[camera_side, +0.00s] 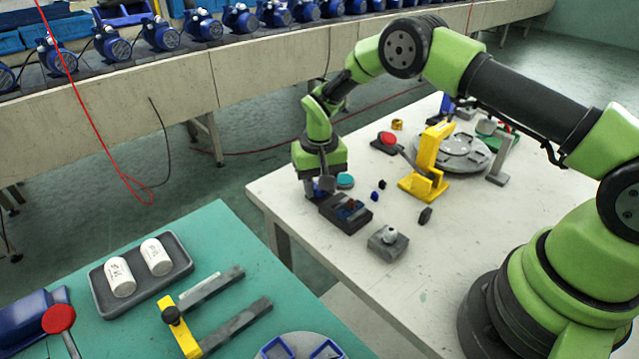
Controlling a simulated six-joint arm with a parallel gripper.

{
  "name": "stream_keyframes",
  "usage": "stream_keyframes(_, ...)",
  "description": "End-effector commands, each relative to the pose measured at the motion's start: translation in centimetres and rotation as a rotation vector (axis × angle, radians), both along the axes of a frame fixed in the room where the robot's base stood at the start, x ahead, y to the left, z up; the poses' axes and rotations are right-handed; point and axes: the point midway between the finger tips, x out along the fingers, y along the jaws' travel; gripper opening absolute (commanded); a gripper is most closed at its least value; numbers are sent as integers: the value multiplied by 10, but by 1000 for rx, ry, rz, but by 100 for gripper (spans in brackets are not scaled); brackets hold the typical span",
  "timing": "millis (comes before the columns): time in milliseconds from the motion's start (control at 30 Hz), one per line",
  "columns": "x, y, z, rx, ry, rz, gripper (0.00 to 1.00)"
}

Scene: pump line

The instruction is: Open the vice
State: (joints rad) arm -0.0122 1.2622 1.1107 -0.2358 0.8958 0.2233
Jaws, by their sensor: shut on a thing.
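The vice (345,217) looks to be the low dark block near the left edge of the white table. A small blue and reddish-brown piece (350,206) sits at its middle. My gripper (322,187) points down at the vice's far left end and is shut on a part there. The part is small and mostly hidden by the fingers, so I cannot tell its shape; it looks like the vice's end piece or handle.
A teal round piece (345,181) is close beside my gripper. A grey block with a silver knob (388,241), small dark blocks (425,215), a yellow stand (425,165) and a red button (388,138) are nearby. The front right tabletop (480,225) is clear.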

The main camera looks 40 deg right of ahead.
Motion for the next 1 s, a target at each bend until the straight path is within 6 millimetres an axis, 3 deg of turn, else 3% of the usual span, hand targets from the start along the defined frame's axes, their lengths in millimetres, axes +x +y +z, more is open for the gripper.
stream_keyframes(133,0,0,0,0,0,1,12)
stream_keyframes(167,0,0,0,0,0,1,40)
stream_keyframes(267,0,0,0,0,0,2,60)
stream_keyframes(667,-1,-1,-1,-1,6,16,60)
stream_keyframes(933,-1,-1,0,-1,5,264,60)
stream_keyframes(1000,1,-1,15,-2,-2,287,60)
